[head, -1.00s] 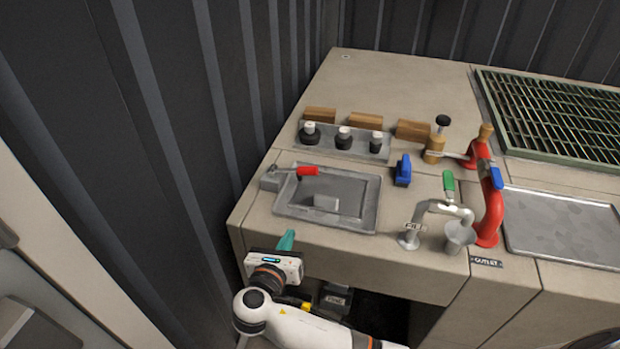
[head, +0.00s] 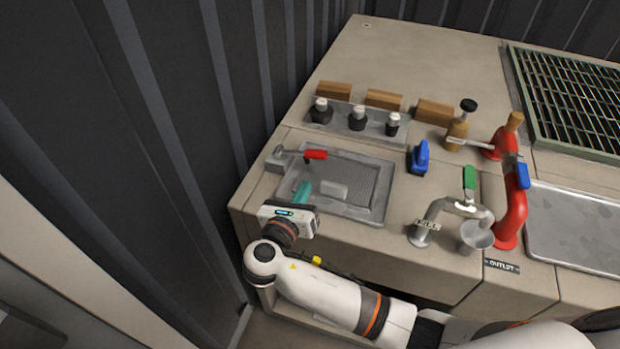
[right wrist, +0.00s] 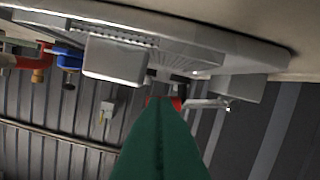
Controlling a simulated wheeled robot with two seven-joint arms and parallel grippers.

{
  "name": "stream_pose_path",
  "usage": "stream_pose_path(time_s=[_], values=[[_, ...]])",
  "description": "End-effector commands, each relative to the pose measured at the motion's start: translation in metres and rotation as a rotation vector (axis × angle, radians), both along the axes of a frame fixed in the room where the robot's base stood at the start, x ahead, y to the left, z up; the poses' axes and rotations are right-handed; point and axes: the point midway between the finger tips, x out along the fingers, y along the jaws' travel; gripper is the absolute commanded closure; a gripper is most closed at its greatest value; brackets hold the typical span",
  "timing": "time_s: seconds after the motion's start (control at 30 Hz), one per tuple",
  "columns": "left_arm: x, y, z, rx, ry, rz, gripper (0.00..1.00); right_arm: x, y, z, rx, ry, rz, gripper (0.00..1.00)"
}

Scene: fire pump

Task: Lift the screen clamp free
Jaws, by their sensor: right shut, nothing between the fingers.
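The screen clamp is a grey lever with a red handle (head: 315,154), fixed at the back left corner of the grey screen panel (head: 362,180). Its lever lies roughly level. My right gripper (head: 302,190) has teal fingers, shut and empty, above the panel's front left part, in front of the clamp. In the right wrist view the green fingers (right wrist: 160,104) point towards the clamp, and a little of its red handle (right wrist: 179,104) shows beyond their tips. A raised grey block (head: 334,190) on the panel is right of the fingers. My left gripper is not in view.
Behind the panel stands a tray of black-and-white fittings (head: 357,118) with wooden blocks. A blue clip (head: 420,158), the fill pipe (head: 430,222) and the red outlet pipe (head: 514,205) stand to the right. A dark ribbed wall rises at the left.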

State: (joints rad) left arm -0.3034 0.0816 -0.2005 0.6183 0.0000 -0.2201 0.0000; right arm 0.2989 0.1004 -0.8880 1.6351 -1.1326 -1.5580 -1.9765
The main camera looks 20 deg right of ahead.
Motion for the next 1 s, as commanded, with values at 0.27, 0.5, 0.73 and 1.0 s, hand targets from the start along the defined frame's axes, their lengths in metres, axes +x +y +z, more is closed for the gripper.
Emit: stream_pose_path(time_s=[0.27,0.5,0.73,1.0], values=[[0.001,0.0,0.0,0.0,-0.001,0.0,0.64,0.04,-0.03,-0.006,-0.002,-0.001,-0.003,1.0],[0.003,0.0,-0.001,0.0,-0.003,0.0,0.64,0.066,-0.049,-0.011,-0.001,0.0,-0.002,1.0],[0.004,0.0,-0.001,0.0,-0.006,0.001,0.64,0.073,-0.053,-0.012,0.0,0.001,0.0,1.0],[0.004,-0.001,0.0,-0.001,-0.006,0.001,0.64,0.072,-0.053,-0.012,0.0,0.001,-0.001,1.0]])
